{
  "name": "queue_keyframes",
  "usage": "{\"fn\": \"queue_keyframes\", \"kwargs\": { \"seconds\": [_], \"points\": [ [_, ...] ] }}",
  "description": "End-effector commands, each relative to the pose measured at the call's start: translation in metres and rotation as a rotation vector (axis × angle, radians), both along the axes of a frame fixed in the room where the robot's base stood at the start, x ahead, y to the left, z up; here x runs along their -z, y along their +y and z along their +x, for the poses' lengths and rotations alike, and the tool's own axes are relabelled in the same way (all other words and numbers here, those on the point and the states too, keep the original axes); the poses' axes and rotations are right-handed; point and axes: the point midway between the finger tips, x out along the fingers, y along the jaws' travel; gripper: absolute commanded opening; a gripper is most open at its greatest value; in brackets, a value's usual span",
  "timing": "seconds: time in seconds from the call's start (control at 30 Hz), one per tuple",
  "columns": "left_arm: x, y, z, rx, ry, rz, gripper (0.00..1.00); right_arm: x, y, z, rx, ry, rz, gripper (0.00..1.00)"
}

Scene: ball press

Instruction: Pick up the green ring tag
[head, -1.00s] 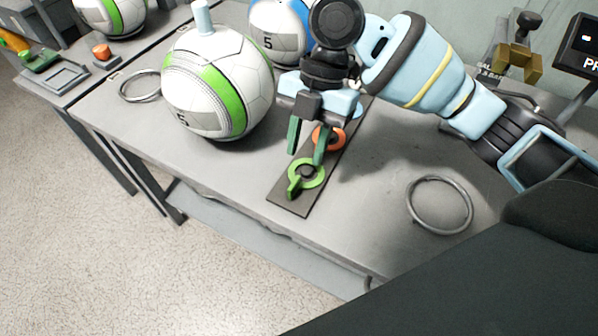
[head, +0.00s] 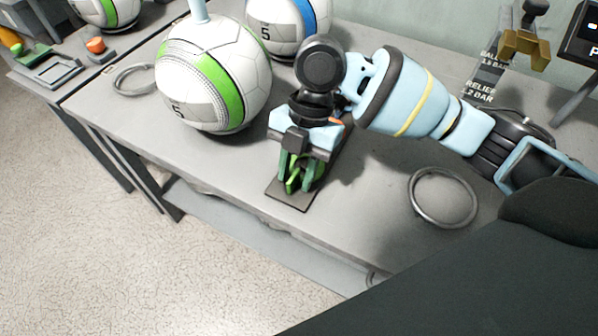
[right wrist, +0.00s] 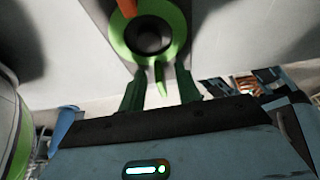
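The green ring tag (right wrist: 118,42) lies on a dark strip (head: 290,201) on the bench, around a dark round centre. In the right wrist view its tab points toward my right gripper (right wrist: 160,88). The two dark green fingers stand open, one on each side of the tab, with gaps to it. In the head view my right gripper (head: 297,184) is low over the strip and hides most of the tag; a bit of green shows between the fingers. My left gripper is in neither view.
A ball with a green stripe (head: 205,65) stands left of my right gripper, a blue-striped ball (head: 285,25) behind it. A metal ring (head: 415,200) lies to the right, another (head: 118,80) to the left. An orange tag (right wrist: 127,8) is beyond the green one.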

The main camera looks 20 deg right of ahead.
Motion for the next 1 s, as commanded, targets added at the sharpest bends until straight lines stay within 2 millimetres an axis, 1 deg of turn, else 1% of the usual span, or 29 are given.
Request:
{"fn": "queue_keyframes", "kwargs": {
  "seconds": [0.1,0.13,0.3,0.37,0.4,0.67,0.77,0.87,1.0],
  "points": [
    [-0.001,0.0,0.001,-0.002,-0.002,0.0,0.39,-0.001,0.0,0.0,0.0,-0.001,0.001,0.33],
    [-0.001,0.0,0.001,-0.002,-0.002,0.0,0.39,-0.001,0.0,0.0,0.0,-0.001,0.001,0.31],
    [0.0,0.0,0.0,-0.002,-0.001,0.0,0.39,-0.001,0.0,0.0,0.0,-0.001,0.001,0.09],
    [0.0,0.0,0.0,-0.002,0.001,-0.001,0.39,-0.001,0.0,0.0,0.0,-0.001,0.001,0.01],
    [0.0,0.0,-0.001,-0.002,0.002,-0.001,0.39,-0.001,0.0,0.0,0.0,-0.001,0.001,0.0],
    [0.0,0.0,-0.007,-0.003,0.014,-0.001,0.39,-0.001,0.0,0.0,0.0,-0.001,0.001,0.0],
    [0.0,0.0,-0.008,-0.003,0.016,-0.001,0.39,-0.004,0.0,0.0,0.0,-0.002,0.001,0.0],
    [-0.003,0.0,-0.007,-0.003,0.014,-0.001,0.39,-0.014,0.0,0.001,0.001,-0.004,0.002,0.0],
    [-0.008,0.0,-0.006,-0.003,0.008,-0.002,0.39,-0.041,0.001,0.001,0.0,-0.007,0.003,0.0]
  ]
}}
